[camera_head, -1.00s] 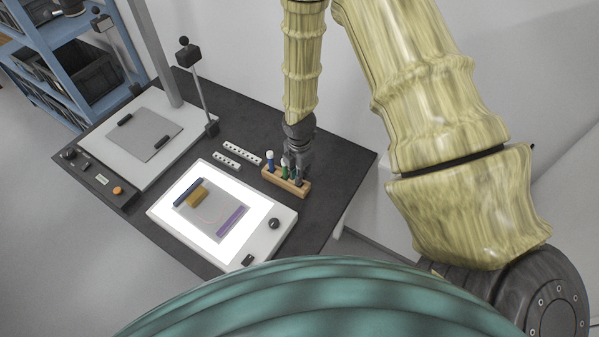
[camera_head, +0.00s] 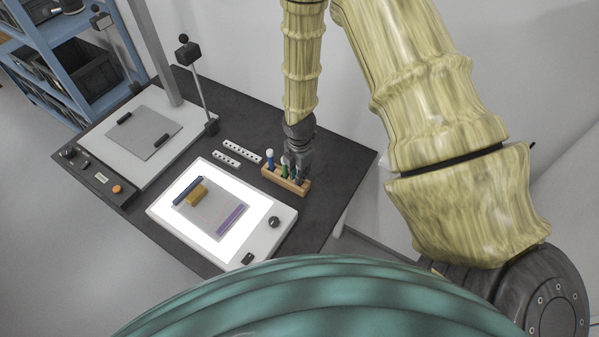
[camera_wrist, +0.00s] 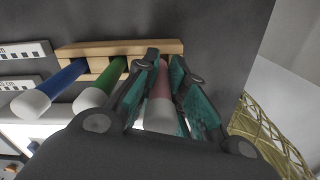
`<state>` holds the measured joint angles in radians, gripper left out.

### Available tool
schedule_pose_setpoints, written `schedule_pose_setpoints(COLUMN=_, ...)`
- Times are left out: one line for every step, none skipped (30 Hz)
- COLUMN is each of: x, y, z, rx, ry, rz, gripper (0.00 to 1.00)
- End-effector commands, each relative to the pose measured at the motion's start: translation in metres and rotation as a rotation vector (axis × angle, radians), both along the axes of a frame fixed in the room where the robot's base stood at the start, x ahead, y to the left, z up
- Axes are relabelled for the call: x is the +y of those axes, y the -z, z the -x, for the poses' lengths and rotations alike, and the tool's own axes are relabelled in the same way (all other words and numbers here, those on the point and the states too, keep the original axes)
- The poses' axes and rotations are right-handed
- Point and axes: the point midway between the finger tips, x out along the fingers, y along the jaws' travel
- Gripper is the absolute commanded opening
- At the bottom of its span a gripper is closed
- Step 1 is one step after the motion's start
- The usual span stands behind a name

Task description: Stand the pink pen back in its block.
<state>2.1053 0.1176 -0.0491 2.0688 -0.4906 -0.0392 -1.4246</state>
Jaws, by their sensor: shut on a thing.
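The pink pen (camera_wrist: 160,108) is between the two fingers of my gripper (camera_wrist: 165,66) in the wrist view, and my gripper is shut on it. The pen runs roughly parallel to the blue pen (camera_wrist: 52,88) and green pen (camera_wrist: 103,84), which stand in the wooden block (camera_wrist: 120,47). The far end of the pink pen is at the block, partly hidden by the fingertips, so I cannot tell how deep it sits. In the head view my gripper (camera_head: 297,166) is right over the right part of the block (camera_head: 287,184) and hides the pink pen.
A lit panel (camera_head: 172,221) with blue, ochre and purple pieces lies left of the block. Two white scale bars (camera_head: 242,152) lie behind it. A copy stand with a grey board (camera_head: 145,136) is at the left. Dark table is bare right of the block.

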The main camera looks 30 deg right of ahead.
Motion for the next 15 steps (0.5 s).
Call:
schedule_pose_setpoints(x=0.0, y=0.0016, z=0.0, rx=0.0, ry=0.0, rz=0.0, gripper=0.0)
schedule_pose_setpoints(x=0.0, y=0.0022, z=0.0, rx=0.0, ry=0.0, rz=0.0, gripper=0.0)
schedule_pose_setpoints(x=0.0, y=0.003, z=0.0001, rx=0.0, ry=0.0, rz=0.0, gripper=0.0)
schedule_pose_setpoints(x=0.0, y=0.0036, z=0.0001, rx=0.0, ry=0.0, rz=0.0, gripper=0.0)
schedule_pose_setpoints(x=0.0, y=0.0041, z=0.0001, rx=0.0, ry=0.0, rz=0.0, gripper=0.0)
schedule_pose_setpoints(x=0.0, y=0.0049, z=0.0001, rx=0.0, ry=0.0, rz=0.0, gripper=0.0)
schedule_pose_setpoints(x=0.0, y=0.0055, z=0.0001, rx=0.0, ry=0.0, rz=0.0, gripper=0.0)
schedule_pose_setpoints(x=0.0, y=0.006, z=0.0001, rx=0.0, ry=0.0, rz=0.0, gripper=0.0)
schedule_pose_setpoints(x=0.0, y=0.0068, z=0.0001, rx=0.0, ry=0.0, rz=0.0, gripper=0.0)
schedule_pose_setpoints(x=0.0, y=0.0074, z=0.0001, rx=0.0, ry=0.0, rz=0.0, gripper=0.0)
schedule_pose_setpoints(x=0.0, y=0.0079, z=0.0001, rx=0.0, ry=0.0, rz=0.0, gripper=0.0)
schedule_pose_setpoints(x=0.0, y=0.0087, z=0.0001, rx=0.0, ry=0.0, rz=0.0, gripper=0.0)
schedule_pose_setpoints(x=0.0001, y=0.0093, z=0.0001, rx=0.0, ry=0.0, rz=0.0, gripper=0.0)
schedule_pose_setpoints(x=0.0, y=0.0098, z=0.0001, rx=0.0, ry=0.0, rz=0.0, gripper=0.0)
schedule_pose_setpoints(x=0.0, y=0.0105, z=0.0001, rx=0.0, ry=0.0, rz=0.0, gripper=0.0)
